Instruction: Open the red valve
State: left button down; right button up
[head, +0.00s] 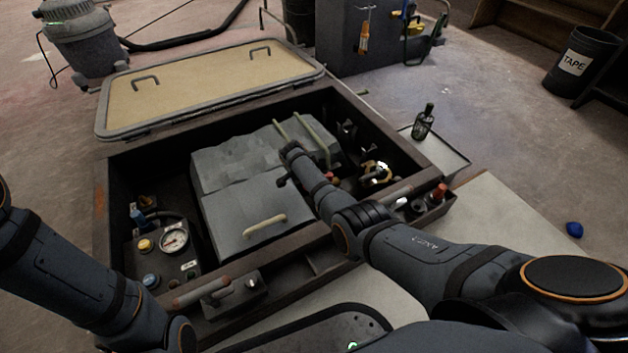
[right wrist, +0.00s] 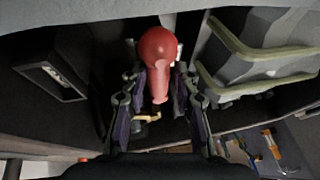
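The red valve handle (right wrist: 158,62) has a rounded, knob-like end and a narrower stem in the right wrist view. My right gripper (right wrist: 156,80) has one finger on each side of this handle and looks open; I cannot tell whether either finger touches it. In the head view a small bit of red (head: 331,176) shows beside my right arm, inside the hatch; most of the valve is hidden there.
The open hatch (head: 103,215) holds a grey boxy unit (head: 215,165) with pale rails, a gauge (head: 174,240), and a brass-coloured fitting (head: 377,172). Its lid (head: 200,90) lies back. A dark bottle (head: 423,121) stands right of the hatch. Dark walls crowd my right gripper.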

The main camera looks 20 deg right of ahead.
jog(key=shift+o, duration=0.8)
jog(key=v, duration=1.2)
